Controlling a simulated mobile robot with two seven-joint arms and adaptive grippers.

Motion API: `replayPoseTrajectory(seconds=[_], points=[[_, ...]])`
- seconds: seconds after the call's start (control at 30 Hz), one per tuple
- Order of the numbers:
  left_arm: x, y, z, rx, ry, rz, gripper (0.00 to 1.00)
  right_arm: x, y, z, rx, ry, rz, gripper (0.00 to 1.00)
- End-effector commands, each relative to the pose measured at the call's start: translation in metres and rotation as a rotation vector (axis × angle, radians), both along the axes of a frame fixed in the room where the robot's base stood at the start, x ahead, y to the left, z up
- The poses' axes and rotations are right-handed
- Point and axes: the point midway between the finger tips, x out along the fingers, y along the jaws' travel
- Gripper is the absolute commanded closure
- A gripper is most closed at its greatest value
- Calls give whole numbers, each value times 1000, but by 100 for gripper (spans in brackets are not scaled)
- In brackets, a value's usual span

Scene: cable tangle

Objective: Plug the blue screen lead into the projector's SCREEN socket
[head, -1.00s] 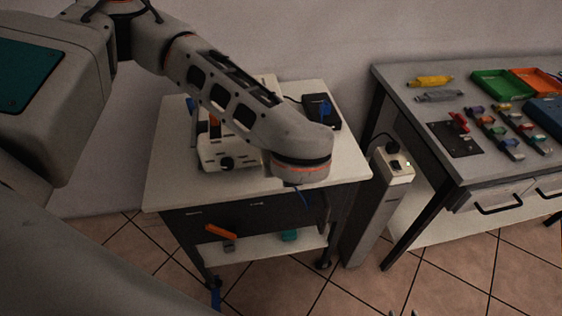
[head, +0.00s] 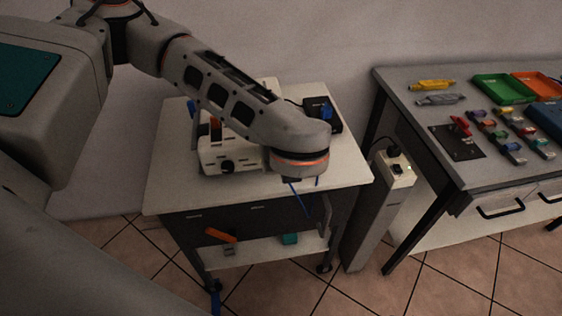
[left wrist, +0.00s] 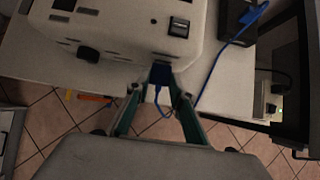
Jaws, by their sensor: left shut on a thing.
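The projector (head: 218,156) is a white box on the cart, partly hidden behind my left arm in the head view. It also fills the top of the left wrist view (left wrist: 120,32), with a dark square socket (left wrist: 180,27) on it. My left gripper (left wrist: 157,85) is shut on the blue plug of the screen lead (left wrist: 161,71), close to the projector's edge. I cannot tell whether the plug touches the projector. The blue lead loops below the gripper and runs up right; part of it hangs below my wrist in the head view (head: 300,198). Socket labels are not readable.
A black box (head: 312,104) with a blue piece on it stands at the cart's (head: 165,190) back right. A power post (head: 398,172) stands between the cart and a grey workbench (head: 405,88) with trays and small connectors. The cart's front right top is clear.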

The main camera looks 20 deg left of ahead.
Motion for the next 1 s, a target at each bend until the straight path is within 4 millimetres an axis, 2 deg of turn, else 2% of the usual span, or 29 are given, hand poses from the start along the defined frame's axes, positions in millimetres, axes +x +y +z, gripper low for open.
replayPoseTrajectory(seconds=[0.4,0.43,0.5,0.73,0.83,1.0], points=[[5,3,0,0,-2,2,100,-4,0,-3,0,7,-1,69],[5,3,0,0,-2,2,73,-4,0,-3,0,8,-1,69],[5,3,0,0,-2,2,58,-7,0,-5,0,13,-1,69],[5,3,0,0,-1,1,58,-10,-1,-6,0,19,-2,69],[5,3,1,0,0,0,58,-5,-1,-4,-2,9,-1,69],[-2,-2,12,-1,-2,-3,58,-4,-1,-3,-1,8,-1,69]])
